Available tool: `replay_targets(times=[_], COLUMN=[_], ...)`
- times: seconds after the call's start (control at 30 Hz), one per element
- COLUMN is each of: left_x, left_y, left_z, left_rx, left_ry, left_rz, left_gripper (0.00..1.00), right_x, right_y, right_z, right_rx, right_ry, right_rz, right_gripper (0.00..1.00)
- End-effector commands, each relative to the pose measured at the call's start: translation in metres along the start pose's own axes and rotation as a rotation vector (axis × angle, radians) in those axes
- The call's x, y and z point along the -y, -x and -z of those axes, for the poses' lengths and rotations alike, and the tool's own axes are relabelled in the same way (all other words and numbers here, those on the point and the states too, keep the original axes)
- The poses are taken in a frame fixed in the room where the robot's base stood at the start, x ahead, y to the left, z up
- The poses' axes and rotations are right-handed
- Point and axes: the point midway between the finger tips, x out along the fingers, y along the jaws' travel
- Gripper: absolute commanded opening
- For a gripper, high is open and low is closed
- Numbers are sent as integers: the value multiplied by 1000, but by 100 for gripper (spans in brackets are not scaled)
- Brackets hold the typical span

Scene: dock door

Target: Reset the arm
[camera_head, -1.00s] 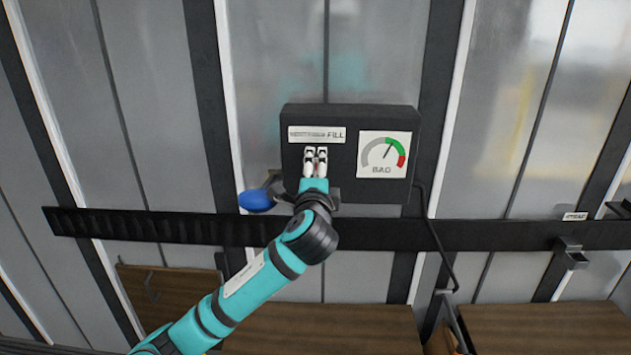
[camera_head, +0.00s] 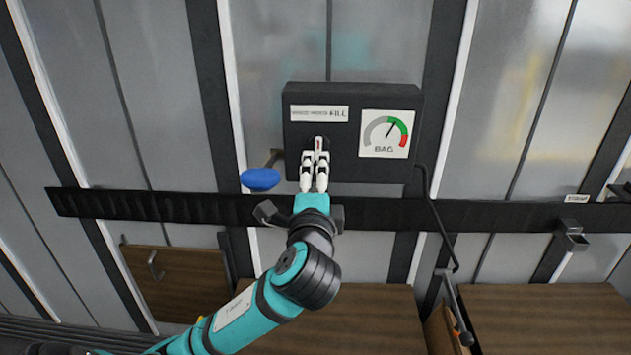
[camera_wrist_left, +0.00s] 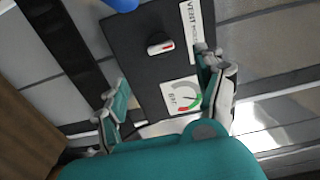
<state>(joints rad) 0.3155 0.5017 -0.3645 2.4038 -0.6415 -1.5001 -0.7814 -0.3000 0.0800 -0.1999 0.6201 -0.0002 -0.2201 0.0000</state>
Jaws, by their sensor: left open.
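My left gripper (camera_head: 314,172) is in front of the lower part of a black control box (camera_head: 300,135), its white fingers pointing up at it. In the left wrist view the two fingers (camera_wrist_left: 163,72) are spread apart with nothing between their tips. A small white knob with a red mark (camera_wrist_left: 160,44) shows on the box face beyond them, apart from the fingers. In the head view the knob (camera_head: 319,144) shows just above the fingertips. The box has a BAG gauge (camera_head: 386,134), its needle near the green part, and a FILL label (camera_head: 320,114). My right gripper is not seen.
A blue handle (camera_head: 260,180) sticks out left of the gripper. A black rail (camera_head: 150,205) crosses the wall below the box. A cable (camera_head: 437,225) hangs at the box's right. Wooden panels (camera_head: 545,315) are lower down, with a metal bracket (camera_head: 571,238) at right.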

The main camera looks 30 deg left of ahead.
Motion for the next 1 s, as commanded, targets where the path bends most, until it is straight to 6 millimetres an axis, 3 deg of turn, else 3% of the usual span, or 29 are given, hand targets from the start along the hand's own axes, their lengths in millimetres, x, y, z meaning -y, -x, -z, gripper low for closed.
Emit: replay_targets(times=[0.27,0.37,0.47,0.57,0.7,0.8,1.0], left_x=[0,-11,-47,-108,-201,-249,-307], left_y=[0,1,8,28,80,120,189], left_z=[0,1,3,5,1,-6,-18], left_rx=[0,-7,-24,-37,6,72,223], left_ry=[0,15,74,186,386,510,688], left_rz=[0,-30,-134,-321,-634,-818,-1075], left_gripper=[71,71,71,71,71,71,71], right_x=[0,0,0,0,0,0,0], right_y=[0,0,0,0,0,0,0], right_z=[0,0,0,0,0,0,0], right_rx=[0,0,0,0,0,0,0], right_ry=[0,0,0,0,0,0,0], right_rz=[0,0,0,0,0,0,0], right_gripper=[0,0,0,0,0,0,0])
